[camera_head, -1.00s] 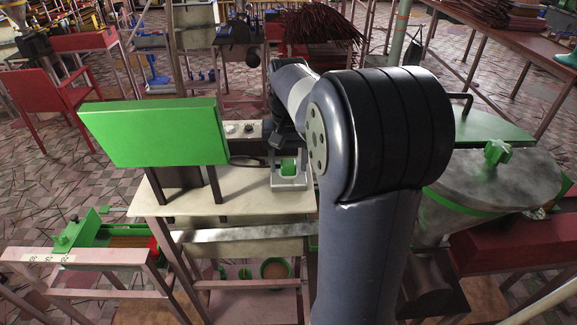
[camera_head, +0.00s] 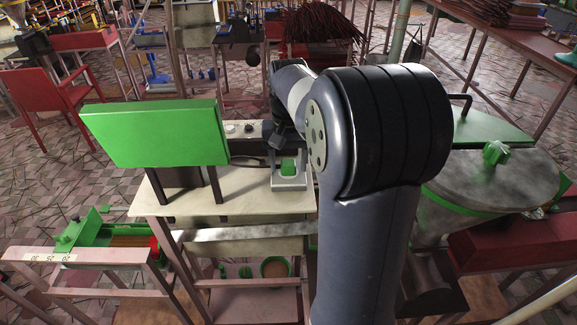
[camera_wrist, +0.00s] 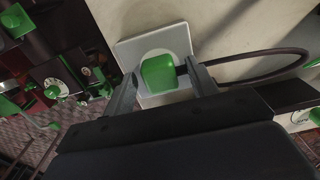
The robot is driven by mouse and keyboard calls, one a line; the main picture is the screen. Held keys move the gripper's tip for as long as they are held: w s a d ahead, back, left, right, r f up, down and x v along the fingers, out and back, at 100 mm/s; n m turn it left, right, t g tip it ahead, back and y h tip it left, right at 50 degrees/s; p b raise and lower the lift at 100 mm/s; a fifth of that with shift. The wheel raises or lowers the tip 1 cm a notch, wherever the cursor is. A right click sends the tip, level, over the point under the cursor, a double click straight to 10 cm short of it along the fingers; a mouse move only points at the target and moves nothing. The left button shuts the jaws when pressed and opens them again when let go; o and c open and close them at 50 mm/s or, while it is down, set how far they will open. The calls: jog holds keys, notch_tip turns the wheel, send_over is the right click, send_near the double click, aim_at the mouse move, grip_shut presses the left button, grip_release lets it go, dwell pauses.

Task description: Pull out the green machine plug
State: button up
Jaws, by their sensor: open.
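The green plug (camera_wrist: 158,73) sits at a pale square socket plate (camera_wrist: 131,50) with a round light face. In the wrist view my gripper (camera_wrist: 158,76) is open, with one finger on each side of the plug. I cannot tell whether the fingers touch it. A dark cable (camera_wrist: 270,67) loops off to the right of the plug. In the head view the plug (camera_head: 288,167) and its grey socket box (camera_head: 289,184) stand on the cream tabletop, and my arm hides much of the gripper.
A green panel (camera_head: 155,133) stands on the table left of the socket. A round metal hopper with a green knob (camera_head: 496,152) is to the right. A red chair (camera_head: 45,100) is at the left. The cream tabletop (camera_head: 240,197) before the socket is clear.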

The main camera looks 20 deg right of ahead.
aim_at(288, 162)
jog(key=shift+c, duration=0.5)
grip_shut()
jog(key=shift+r, duration=0.1)
jog(key=shift+r+p, duration=2.9)
jog(key=shift+r, duration=0.05)
